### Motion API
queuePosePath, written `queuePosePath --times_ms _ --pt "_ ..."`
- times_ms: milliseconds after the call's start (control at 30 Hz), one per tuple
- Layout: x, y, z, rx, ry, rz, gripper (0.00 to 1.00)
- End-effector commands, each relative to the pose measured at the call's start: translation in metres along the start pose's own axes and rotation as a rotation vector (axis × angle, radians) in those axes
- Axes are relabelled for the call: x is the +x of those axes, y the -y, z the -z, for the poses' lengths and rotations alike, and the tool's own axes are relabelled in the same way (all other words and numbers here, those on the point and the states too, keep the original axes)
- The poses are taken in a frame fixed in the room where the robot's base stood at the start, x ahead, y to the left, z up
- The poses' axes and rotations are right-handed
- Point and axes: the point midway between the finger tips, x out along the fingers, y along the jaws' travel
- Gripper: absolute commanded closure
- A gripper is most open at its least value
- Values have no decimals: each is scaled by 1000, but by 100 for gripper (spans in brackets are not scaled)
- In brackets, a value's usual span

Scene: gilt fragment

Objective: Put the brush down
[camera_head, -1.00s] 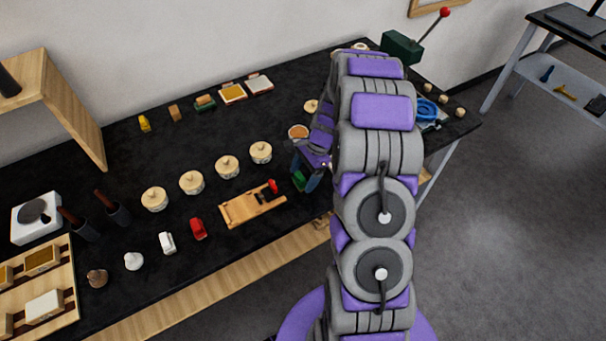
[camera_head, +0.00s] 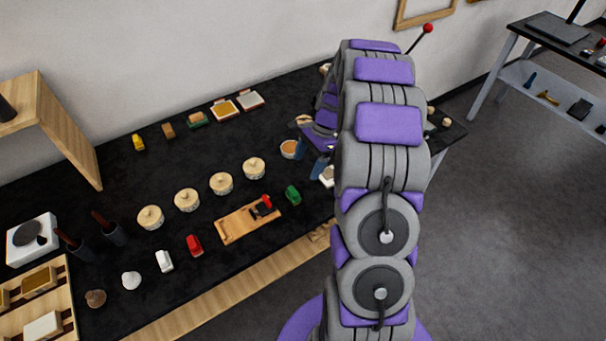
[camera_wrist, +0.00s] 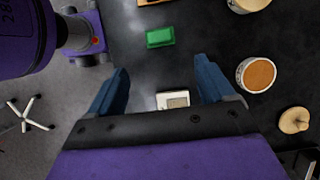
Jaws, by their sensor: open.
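No brush can be clearly made out. My gripper (camera_head: 309,157) is open near the right part of the black table, and its two blue fingers are spread with nothing between their tips in the wrist view (camera_wrist: 162,72). A small green block-like thing (camera_head: 292,195) lies on the table in front of my gripper, apart from it. It also shows in the wrist view (camera_wrist: 160,37), beyond the fingertips. A small white square thing (camera_wrist: 173,99) shows between the fingers, partly hidden by the gripper base; I cannot tell its height. My arm hides part of the table's right end.
An open jar with orange contents (camera_head: 289,149) stands close to my gripper, its lid (camera_wrist: 294,120) beside it. A wooden tray (camera_head: 247,223) lies left of the green thing. Several lidded jars (camera_head: 221,183) stand in a row. Bare black table (camera_head: 285,220) surrounds the green thing.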

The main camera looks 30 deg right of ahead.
Motion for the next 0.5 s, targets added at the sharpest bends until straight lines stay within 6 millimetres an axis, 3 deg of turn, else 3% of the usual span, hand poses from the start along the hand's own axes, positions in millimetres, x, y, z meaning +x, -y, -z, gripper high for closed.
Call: queuePosePath --times_ms 167,267,500 --pt "-15 -7 -23 -70 -9 -17 18" --pt "-26 -19 -54 -176 -29 -38 18" --pt "-49 -71 -138 -500 -74 -119 18"
